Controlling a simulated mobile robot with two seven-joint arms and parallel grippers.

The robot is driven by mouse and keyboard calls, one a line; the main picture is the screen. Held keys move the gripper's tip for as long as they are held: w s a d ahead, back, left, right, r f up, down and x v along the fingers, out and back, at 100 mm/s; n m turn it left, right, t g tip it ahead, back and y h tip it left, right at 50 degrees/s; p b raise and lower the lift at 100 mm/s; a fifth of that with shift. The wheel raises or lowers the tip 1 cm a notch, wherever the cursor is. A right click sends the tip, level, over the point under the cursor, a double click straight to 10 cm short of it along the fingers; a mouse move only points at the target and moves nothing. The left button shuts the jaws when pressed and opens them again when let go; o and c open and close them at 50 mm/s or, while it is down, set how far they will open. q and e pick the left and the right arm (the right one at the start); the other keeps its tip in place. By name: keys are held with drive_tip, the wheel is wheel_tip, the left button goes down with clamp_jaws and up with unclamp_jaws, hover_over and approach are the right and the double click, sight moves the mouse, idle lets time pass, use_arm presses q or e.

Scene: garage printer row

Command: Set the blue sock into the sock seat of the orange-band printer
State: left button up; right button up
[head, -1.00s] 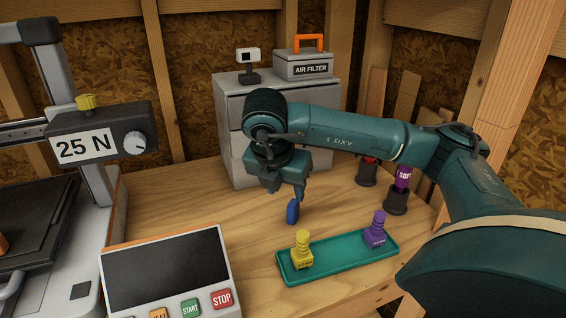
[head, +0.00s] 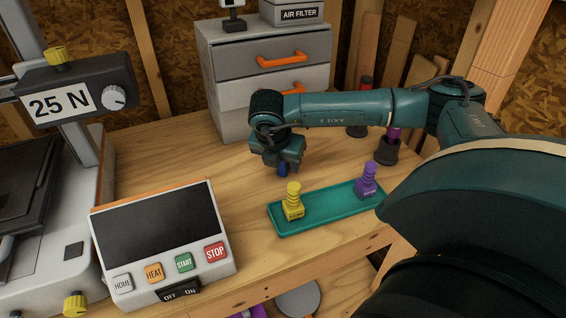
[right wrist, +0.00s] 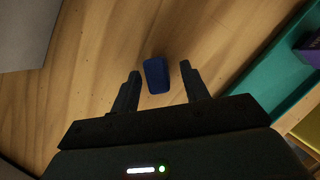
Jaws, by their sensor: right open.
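The blue sock (head: 284,170) is on the wooden bench behind the teal tray, partly hidden under my right gripper (head: 282,162). In the right wrist view the sock (right wrist: 156,75) lies between the two spread fingertips of my right gripper (right wrist: 160,72), with a gap on each side. The right gripper is open and points down. A printer (head: 62,250) with a 25 N label stands at the left. Its control panel (head: 160,228) has an orange strip along the back edge. I cannot make out a sock seat. My left gripper is not in view.
A grey drawer cabinet (head: 228,100) stands behind. Dark holders (head: 386,150) stand at the back right. Bare bench lies between panel and cabinet.

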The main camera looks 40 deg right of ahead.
drive_tip(key=shift+w+d+f, duration=0.1)
drive_tip(key=shift+d+f, duration=0.1)
drive_tip(key=shift+f, duration=0.3)
clamp_jaws()
unclamp_jaws()
drive_tip(key=shift+r, duration=0.5)
drive_tip(key=shift+c, duration=0.3)
clamp_jaws()
drive_tip(key=shift+r+p, duration=1.3)
drive_tip(key=shift+r, duration=1.25)
